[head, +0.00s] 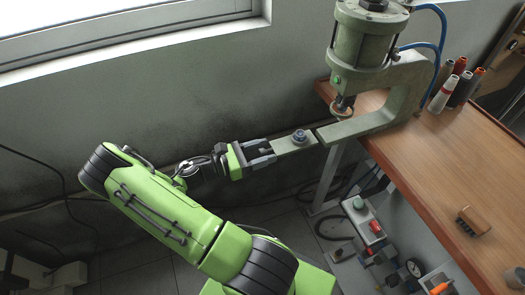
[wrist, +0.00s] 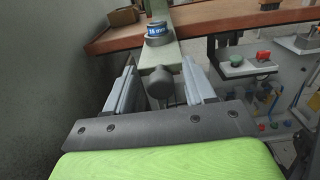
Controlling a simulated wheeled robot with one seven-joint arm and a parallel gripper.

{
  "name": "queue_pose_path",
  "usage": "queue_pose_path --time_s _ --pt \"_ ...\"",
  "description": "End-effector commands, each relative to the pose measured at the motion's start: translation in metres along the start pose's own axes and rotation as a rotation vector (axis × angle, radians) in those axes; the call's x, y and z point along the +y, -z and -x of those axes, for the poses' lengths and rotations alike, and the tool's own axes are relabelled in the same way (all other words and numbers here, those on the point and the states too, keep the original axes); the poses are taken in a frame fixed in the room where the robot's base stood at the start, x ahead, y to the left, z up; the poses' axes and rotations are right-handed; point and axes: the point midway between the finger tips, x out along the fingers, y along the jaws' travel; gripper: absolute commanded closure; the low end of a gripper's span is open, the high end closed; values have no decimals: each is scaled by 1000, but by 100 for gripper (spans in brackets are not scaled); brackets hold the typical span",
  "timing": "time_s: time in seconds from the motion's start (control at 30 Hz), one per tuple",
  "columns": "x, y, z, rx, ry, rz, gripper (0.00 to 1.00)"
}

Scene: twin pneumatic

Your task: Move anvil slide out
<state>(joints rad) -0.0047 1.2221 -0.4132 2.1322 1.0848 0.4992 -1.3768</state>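The anvil slide (head: 282,145) is a grey-green bar sticking out to the left from the green press (head: 384,118). It carries a round die with a blue ring (head: 299,136), marked 15 mm in the wrist view (wrist: 157,33). A dark rounded knob (wrist: 162,86) sits at the slide's near end. My gripper (head: 266,152) is at this end, with its fingers on either side of the knob. In the wrist view a gap shows between the knob and each finger, so my gripper (wrist: 160,70) looks open around it.
The wooden table (head: 455,170) is at the right, with several thread spools (head: 455,83) and a brown brush-like block (head: 474,220) on it. A control box with green and red buttons (head: 363,220) sits below the table edge. The wall (head: 90,110) is close behind my arm.

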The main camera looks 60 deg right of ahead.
Motion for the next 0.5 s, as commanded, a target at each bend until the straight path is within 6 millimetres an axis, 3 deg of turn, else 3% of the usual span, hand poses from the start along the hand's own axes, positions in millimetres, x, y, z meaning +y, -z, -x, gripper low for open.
queue_pose_path --time_s 0.33,0.5 --pt "0 0 4 1 -1 0 46" --pt "1 0 37 2 -8 -1 46"
